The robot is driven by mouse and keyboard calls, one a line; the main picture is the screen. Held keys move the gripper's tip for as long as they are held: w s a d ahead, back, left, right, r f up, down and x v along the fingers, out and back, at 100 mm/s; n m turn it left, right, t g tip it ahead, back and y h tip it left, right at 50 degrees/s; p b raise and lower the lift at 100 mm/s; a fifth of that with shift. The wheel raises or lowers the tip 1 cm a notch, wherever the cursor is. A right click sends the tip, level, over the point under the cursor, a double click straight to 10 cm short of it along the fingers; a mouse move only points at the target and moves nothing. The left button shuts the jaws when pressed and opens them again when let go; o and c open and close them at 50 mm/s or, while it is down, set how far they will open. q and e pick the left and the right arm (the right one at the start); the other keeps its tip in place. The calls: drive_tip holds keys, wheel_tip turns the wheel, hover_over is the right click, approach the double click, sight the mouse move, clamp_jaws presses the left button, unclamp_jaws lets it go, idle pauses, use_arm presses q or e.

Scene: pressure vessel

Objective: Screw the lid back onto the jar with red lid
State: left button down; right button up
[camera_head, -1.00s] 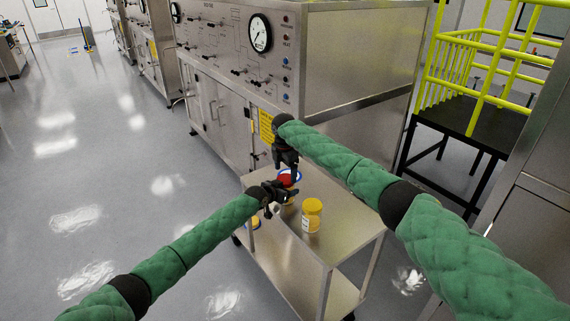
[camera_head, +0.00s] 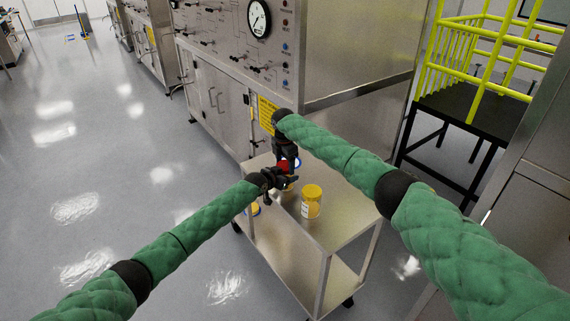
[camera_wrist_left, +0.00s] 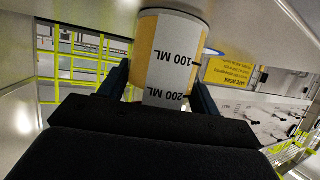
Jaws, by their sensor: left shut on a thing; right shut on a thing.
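The jar stands on the steel cart and is mostly hidden by my grippers in the head view; a yellow part (camera_head: 288,188) shows just under my left gripper (camera_head: 281,180). In the left wrist view the jar body (camera_wrist_left: 170,55), yellow with a grey 100 ML and 200 ML scale, sits between my left fingers, which are shut on it. The red lid (camera_head: 283,166) is at the top of this jar. My right gripper (camera_head: 285,161) points down from above and is shut on the lid, partly covering it. I cannot tell how the lid sits on the rim.
A blue ring-like edge (camera_head: 297,163) shows behind the red lid. Another yellow item (camera_head: 253,209) shows past my left arm. A steel panel cabinet (camera_head: 225,110) stands close behind the cart.

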drive_tip(key=shift+m, duration=1.7)
drive_tip(key=o, duration=1.1)
drive_tip(key=shift+s+r, duration=0.15)
drive_tip(key=shift+r, duration=2.15)
drive_tip(key=shift+c, duration=0.3)
